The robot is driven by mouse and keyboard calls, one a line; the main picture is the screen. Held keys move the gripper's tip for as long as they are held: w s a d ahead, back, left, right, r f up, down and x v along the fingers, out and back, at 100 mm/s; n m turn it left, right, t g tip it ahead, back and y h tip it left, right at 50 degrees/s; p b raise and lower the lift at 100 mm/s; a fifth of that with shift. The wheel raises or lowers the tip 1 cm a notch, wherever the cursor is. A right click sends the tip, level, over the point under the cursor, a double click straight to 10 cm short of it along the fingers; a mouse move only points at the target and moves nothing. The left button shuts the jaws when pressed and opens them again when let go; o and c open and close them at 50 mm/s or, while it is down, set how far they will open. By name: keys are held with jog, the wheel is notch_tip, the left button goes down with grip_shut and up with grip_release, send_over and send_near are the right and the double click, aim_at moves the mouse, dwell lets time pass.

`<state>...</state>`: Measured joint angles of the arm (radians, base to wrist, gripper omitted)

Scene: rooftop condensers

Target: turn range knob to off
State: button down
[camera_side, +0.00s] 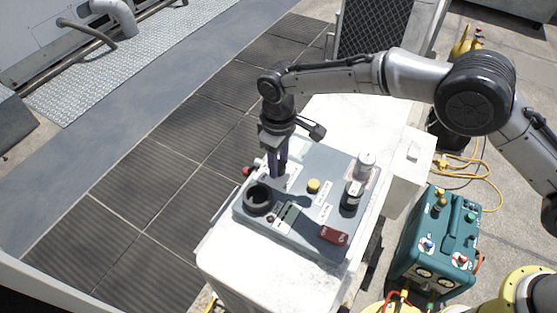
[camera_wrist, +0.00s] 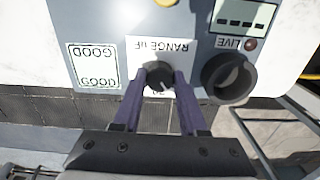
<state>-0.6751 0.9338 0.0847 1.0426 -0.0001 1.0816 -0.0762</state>
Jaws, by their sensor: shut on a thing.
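The range knob (camera_wrist: 158,75) is a small dark round knob on the grey panel (camera_wrist: 110,22), below an upside-down label reading RANGE in the wrist view. My gripper (camera_wrist: 160,82) has its two purple fingers on either side of the knob, shut on it. In the side view my gripper (camera_side: 277,172) points down at the far left part of the grey panel box (camera_side: 300,232), and its fingers hide the knob. Small markings lie at the knob's lower edge in the wrist view; I cannot read the setting clearly.
A black round socket (camera_side: 258,201), a display (camera_side: 289,214), a yellow button (camera_side: 313,186), a red switch (camera_side: 333,235) and a black knob (camera_side: 351,197) share the panel. A GOOD label (camera_wrist: 94,66) lies beside the range knob. A teal machine (camera_side: 436,240) stands at right.

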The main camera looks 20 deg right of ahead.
aim_at(279, 165)
jog(key=shift+r+n, duration=0.1)
jog(key=shift+n, duration=1.1)
jog(key=shift+c, duration=2.2)
grip_release()
notch_tip(279, 165, up, 14)
